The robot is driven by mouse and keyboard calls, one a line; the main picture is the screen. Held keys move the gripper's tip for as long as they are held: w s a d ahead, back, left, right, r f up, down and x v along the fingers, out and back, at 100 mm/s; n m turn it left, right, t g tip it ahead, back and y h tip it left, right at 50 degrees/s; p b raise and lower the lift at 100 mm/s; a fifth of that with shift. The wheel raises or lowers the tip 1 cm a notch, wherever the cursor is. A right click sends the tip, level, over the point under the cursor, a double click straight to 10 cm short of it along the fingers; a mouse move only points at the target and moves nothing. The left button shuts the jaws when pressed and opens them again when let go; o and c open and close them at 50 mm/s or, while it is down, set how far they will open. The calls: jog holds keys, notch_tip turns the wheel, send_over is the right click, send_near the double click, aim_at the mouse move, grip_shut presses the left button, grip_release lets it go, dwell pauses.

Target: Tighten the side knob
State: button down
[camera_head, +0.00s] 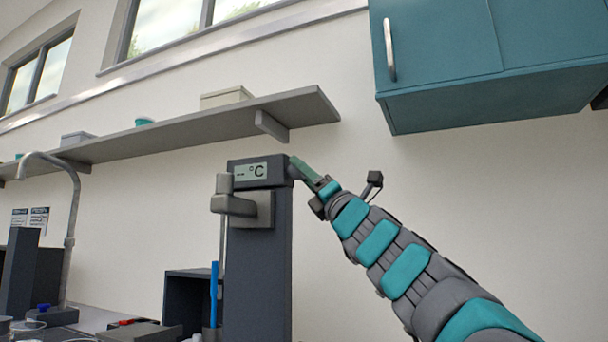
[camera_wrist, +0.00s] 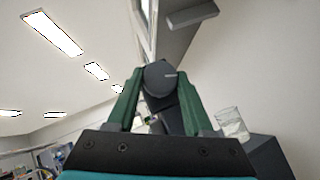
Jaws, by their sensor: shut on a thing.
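The side knob (camera_wrist: 160,76) is a dark round knob with a light mark on its face, seen end-on in the wrist view. My gripper (camera_wrist: 158,82) has its two green fingers on either side of the knob, shut on it. In the head view, my gripper (camera_head: 299,166) reaches from the right to the upper right side of a dark column (camera_head: 257,270). The fingers largely hide the knob there. A display (camera_head: 251,171) on the column's top reads "-- °C". A grey bracket (camera_head: 235,205) sits on the column's front.
A grey wall shelf (camera_head: 200,125) with boxes runs above the column. A teal cabinet (camera_head: 450,45) hangs at upper right. A blue upright piece (camera_head: 214,290) and a curved metal pipe (camera_head: 72,215) stand to the left. A clear beaker (camera_wrist: 232,123) shows right of my fingers.

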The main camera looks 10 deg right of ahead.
jog(key=m+h, duration=0.5)
jog(key=shift+s+r+m, duration=0.1)
jog(key=shift+m, duration=0.3)
jog(key=shift+m+h, duration=0.4)
jog(key=shift+m, duration=0.2)
jog(key=shift+c, duration=1.5)
grip_release()
jog(key=shift+a, duration=0.1)
jog(key=b+v, duration=0.1)
jog(key=v, duration=0.7)
jog(key=shift+b, duration=0.4)
jog(key=shift+r, duration=0.1)
